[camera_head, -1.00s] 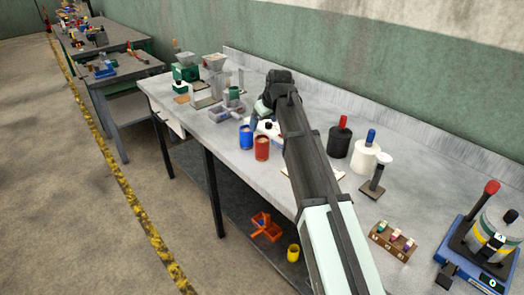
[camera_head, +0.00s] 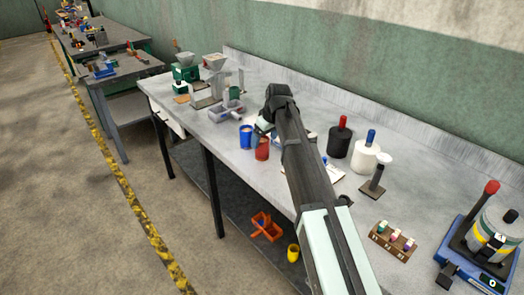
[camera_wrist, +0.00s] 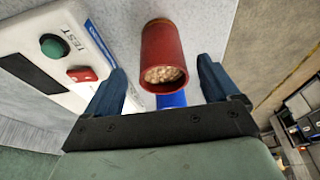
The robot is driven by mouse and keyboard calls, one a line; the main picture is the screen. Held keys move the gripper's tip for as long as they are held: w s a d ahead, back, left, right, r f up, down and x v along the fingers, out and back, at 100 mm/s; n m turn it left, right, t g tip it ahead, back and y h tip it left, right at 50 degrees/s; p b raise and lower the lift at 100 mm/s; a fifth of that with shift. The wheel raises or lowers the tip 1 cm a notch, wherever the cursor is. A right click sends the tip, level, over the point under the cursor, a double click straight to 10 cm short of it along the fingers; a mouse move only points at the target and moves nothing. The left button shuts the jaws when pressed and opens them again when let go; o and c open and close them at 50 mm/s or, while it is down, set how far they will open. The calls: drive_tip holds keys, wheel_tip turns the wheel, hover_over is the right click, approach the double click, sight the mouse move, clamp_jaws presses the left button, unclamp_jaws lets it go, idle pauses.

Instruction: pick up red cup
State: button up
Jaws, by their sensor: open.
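The red cup (camera_head: 262,150) stands near the front edge of the bench, partly covered at its top by my gripper in the head view. In the wrist view the red cup (camera_wrist: 163,50) shows pale grains inside its mouth. My gripper (camera_wrist: 161,76) is open, with one blue-grey finger on each side of the cup's outline. The fingers look apart from the cup, and how far it lies beyond the tips is hard to tell. In the head view my gripper (camera_head: 264,127) is just above and behind the cup.
A blue cup (camera_head: 246,138) stands close left of the red cup; a bit of blue (camera_wrist: 172,100) shows behind it in the wrist view. A white device (camera_wrist: 62,62) with green and red buttons lies beside. Black (camera_head: 340,140) and white (camera_head: 366,158) containers stand to the right.

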drive_tip(key=shift+a+x, duration=0.2)
drive_tip(key=shift+x, duration=2.45)
drive_tip(key=c, duration=1.1)
drive_tip(key=shift+r, duration=0.1)
wheel_tip(320, 180, up, 9)
drive_tip(key=w, duration=0.8)
drive_tip(key=w+r, duration=0.1)
drive_tip(key=w, duration=1.6)
drive_tip(key=shift+d+r, duration=0.15)
drive_tip(key=shift+r, duration=0.25)
